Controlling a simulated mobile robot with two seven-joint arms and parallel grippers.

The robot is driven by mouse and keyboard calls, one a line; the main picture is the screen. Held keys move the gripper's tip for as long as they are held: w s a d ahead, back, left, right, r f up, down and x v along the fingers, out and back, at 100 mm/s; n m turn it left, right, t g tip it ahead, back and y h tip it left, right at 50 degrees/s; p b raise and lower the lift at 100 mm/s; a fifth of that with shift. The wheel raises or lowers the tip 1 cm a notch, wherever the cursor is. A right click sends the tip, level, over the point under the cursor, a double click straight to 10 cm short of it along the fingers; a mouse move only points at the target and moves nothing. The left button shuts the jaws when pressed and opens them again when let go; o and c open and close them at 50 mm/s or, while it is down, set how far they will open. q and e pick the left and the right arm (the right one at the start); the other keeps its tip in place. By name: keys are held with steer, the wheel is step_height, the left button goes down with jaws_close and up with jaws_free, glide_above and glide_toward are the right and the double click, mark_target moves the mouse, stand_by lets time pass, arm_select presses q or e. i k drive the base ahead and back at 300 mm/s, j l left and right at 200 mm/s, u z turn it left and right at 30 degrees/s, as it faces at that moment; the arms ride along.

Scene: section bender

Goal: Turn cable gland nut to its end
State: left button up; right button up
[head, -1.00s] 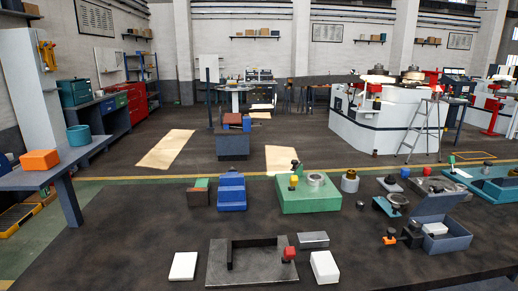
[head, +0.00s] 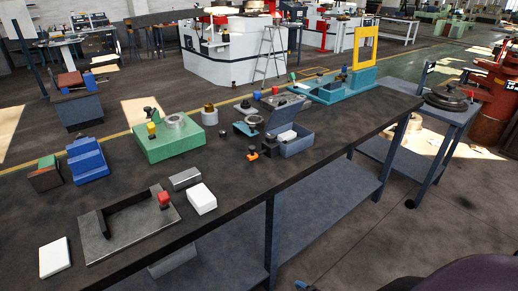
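A small grey and brass-coloured cylindrical fitting (head: 209,116) stands upright on the dark bench, right of the green block. It may be the cable gland with its nut, but it is too small to tell. The green block (head: 166,142) carries a metal ring (head: 174,121), a yellow piece (head: 151,130) and a black knob (head: 148,111). Neither of my grippers shows in the head view, so their states are hidden.
Nearby on the bench (head: 225,207) are a blue stepped block (head: 87,160), a grey plate with a red knob (head: 164,199), white blocks (head: 202,199) and an open blue-grey box (head: 297,143). A teal fixture with a yellow frame (head: 364,48) stands at the far end.

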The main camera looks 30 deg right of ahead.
mark_target(270, 138)
steer(key=z, duration=1.25)
